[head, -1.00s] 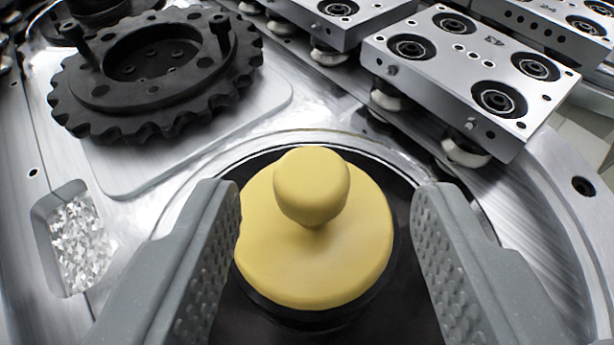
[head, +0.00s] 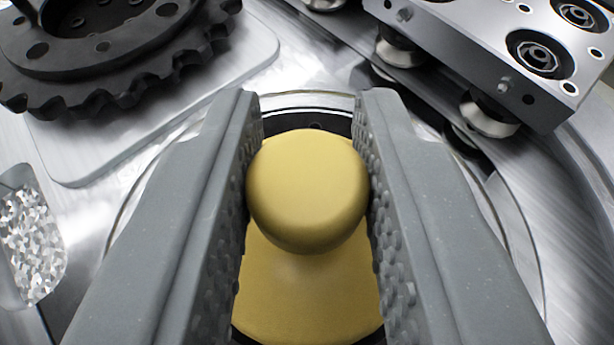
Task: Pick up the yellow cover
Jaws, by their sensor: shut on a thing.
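The yellow cover (head: 308,300) is a round disc with a rounded knob (head: 307,190) on top. It shows in the middle of the head view, over a dark round opening. My gripper (head: 308,115) is shut on the knob, with one grey textured finger on each side of it. The fingers hide the left and right parts of the disc. I cannot tell whether the cover is lifted or still rests on the dark part below.
A black toothed sprocket (head: 110,60) lies on a pale plate (head: 75,160) at upper left. A metal carriage (head: 480,50) on rollers stands at upper right. A recess with glittering chips (head: 30,240) is at left. A curved metal rail (head: 590,180) runs along the right.

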